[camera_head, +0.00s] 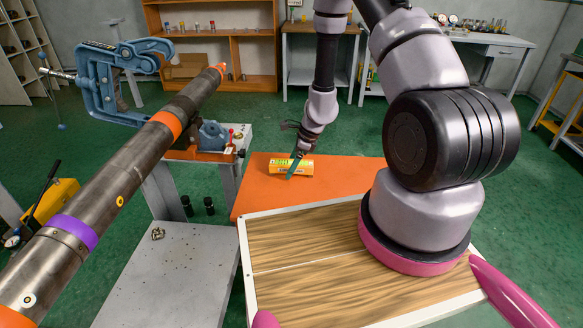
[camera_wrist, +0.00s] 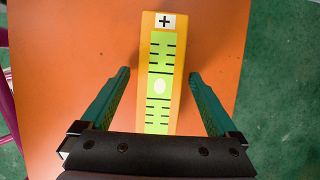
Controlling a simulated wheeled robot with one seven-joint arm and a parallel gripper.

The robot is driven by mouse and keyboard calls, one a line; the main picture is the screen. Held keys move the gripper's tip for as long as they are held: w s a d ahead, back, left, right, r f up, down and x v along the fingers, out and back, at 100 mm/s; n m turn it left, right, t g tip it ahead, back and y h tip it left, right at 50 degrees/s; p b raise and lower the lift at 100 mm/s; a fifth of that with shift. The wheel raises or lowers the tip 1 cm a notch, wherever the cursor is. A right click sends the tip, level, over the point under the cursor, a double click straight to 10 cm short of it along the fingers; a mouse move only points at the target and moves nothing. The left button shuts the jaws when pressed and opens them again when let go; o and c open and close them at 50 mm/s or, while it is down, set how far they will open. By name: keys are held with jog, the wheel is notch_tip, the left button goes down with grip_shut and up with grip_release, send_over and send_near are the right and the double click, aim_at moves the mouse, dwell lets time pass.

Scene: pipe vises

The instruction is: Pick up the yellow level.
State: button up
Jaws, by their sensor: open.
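The yellow level (camera_head: 290,166) lies on the orange table top (camera_head: 345,173) in the head view, its green marked face showing. In the wrist view the level (camera_wrist: 161,75) points away from me, with a black plus sign at its far end. My gripper (camera_head: 293,168) is above the level. In the wrist view my gripper (camera_wrist: 158,77) is open, with one green finger on each side of the level and a gap on both sides. The near end of the level is hidden behind the gripper body.
A long steel pipe (camera_head: 110,190) with orange and purple bands crosses the left side, near a blue pipe vise (camera_head: 105,75). A grey metal table (camera_head: 165,275) stands at lower left. The orange surface around the level is clear.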

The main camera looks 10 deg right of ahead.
grip_shut()
jog(key=shift+r, duration=0.1)
dwell(0.3)
